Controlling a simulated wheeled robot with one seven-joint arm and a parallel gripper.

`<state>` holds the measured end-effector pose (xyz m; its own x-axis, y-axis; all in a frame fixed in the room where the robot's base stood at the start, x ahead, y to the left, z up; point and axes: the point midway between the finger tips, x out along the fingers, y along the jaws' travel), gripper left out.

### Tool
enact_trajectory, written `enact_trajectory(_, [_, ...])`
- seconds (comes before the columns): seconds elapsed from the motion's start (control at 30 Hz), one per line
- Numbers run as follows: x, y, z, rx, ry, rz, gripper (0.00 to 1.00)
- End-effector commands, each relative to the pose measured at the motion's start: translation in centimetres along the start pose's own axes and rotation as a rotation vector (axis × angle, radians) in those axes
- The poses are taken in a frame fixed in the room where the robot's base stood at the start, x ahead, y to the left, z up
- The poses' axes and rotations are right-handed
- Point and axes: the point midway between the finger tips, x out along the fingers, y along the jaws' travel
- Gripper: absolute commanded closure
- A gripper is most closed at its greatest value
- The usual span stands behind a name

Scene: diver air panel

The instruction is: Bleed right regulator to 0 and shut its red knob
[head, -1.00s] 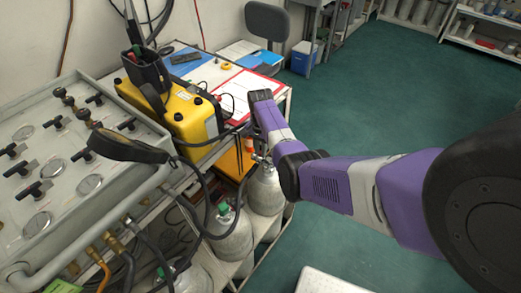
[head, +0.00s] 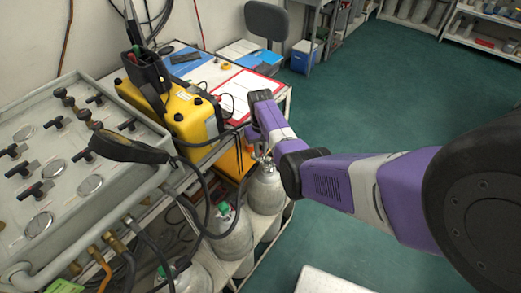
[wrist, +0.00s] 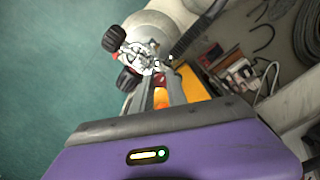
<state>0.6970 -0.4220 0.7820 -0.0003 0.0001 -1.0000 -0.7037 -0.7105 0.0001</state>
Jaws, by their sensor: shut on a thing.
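The metal regulator (wrist: 143,50) sits on top of a grey gas cylinder and shows in the wrist view with two black round knobs (wrist: 115,39) on its left side. My gripper (wrist: 163,72) reaches to the right side of the regulator, its fingers close together. A small bit of red, seemingly the red knob (wrist: 168,62), shows at the fingertips, and my gripper seems shut on it. In the head view the cylinder (head: 265,190) stands under my wrist, which partly hides the regulator. I cannot read any gauge on it.
A grey air panel (head: 60,180) with gauges and black handles fills the left. A yellow case (head: 185,115) and a clipboard (head: 245,88) lie on the bench behind. Another cylinder (head: 232,235) stands to the left, with hoses nearby. Green floor is free at right.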

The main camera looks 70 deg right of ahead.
Motion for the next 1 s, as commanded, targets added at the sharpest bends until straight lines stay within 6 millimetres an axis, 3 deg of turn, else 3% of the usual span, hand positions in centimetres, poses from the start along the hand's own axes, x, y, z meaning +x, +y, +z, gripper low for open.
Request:
enact_trajectory(0.4, [-0.02,0.02,-0.03,-0.189,0.001,0.0,1.0])
enact_trajectory(0.97, [-0.02,0.02,-0.04,-0.214,0.001,0.0,1.0])
enact_trajectory(1.0, [-0.02,0.02,-0.04,-0.214,0.001,0.0,0.74])
